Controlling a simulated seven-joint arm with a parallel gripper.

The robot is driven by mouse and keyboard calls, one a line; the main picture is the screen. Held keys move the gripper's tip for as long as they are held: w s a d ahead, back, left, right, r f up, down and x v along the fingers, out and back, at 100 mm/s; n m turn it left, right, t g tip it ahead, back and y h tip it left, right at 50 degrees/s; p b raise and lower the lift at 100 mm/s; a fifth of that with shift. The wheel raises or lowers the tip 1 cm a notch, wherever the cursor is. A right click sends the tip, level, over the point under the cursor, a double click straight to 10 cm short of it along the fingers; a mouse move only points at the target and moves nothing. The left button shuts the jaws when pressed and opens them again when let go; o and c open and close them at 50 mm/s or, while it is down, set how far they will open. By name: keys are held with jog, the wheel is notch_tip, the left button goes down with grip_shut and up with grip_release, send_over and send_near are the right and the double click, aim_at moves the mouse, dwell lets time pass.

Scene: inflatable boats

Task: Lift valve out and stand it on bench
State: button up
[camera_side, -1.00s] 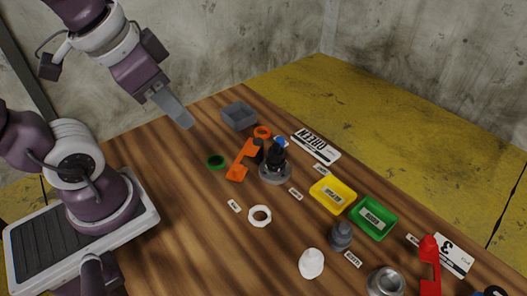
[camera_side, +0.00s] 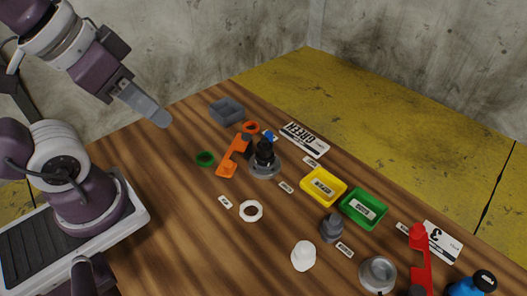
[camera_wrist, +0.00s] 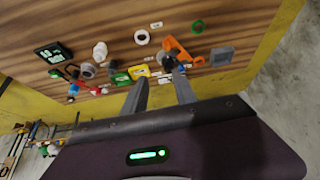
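A black valve (camera_side: 264,153) stands upright in a round grey seat (camera_side: 266,171) on the wooden bench (camera_side: 185,215). In the wrist view the valve (camera_wrist: 168,63) shows small, beyond my fingertips and partly overlapped by nearby things. My gripper (camera_side: 161,118) is high above the bench, up and left of the valve and well apart from it. In the wrist view its two fingers (camera_wrist: 161,76) are spread with nothing between them, so it is open and empty.
An orange tool (camera_side: 234,155) lies close beside the seat, with an orange ring (camera_side: 251,127) and grey tray (camera_side: 227,111) behind. Yellow (camera_side: 323,186) and green (camera_side: 363,208) trays stand to the right. The bench left of the white ring (camera_side: 250,211) is mostly clear.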

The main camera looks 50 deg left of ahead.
dwell(0.3)
jog(key=o, duration=0.6)
jog(key=shift+o, duration=0.2)
jog(key=shift+r, duration=0.1)
